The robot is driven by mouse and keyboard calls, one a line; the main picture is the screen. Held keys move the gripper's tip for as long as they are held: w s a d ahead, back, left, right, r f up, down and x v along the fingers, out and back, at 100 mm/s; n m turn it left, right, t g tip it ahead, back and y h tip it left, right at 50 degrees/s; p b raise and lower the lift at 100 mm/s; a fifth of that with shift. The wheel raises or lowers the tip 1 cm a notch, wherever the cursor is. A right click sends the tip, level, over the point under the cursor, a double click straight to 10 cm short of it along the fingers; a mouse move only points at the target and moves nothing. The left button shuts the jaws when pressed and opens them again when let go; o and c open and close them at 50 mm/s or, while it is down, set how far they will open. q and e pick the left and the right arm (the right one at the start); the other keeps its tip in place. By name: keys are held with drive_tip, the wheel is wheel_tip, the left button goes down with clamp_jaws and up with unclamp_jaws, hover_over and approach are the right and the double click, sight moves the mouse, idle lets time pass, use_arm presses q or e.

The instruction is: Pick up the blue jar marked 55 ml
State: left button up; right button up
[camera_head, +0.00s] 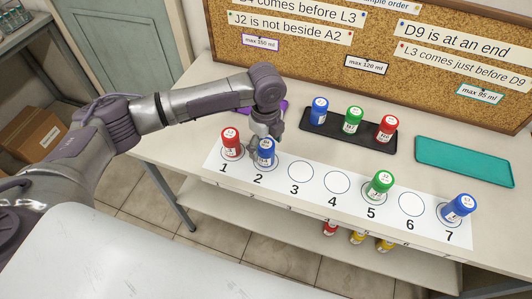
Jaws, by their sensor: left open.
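Three blue jars are in the head view: one at spot 2 (266,155), one on the black tray (319,112) and one at spot 7 (459,207). Their label marks are too small to read, so I cannot tell which is the 55 ml one. My left gripper (264,146) is open, pointing down at the blue jar on spot 2, with its fingers close about the jar. I cannot tell whether they touch it. My right gripper is not in view.
A red jar (231,143) stands at spot 1, close left of my gripper. A green jar (380,186) stands at spot 5. Spots 3, 4 and 6 on the white strip (318,204) are empty. The black tray (340,135) also holds green and red jars. A teal tray (464,160) is empty.

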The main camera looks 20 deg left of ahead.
use_arm(q)
drive_tip(key=shift+f, duration=1.25)
drive_tip(key=c, duration=1.3)
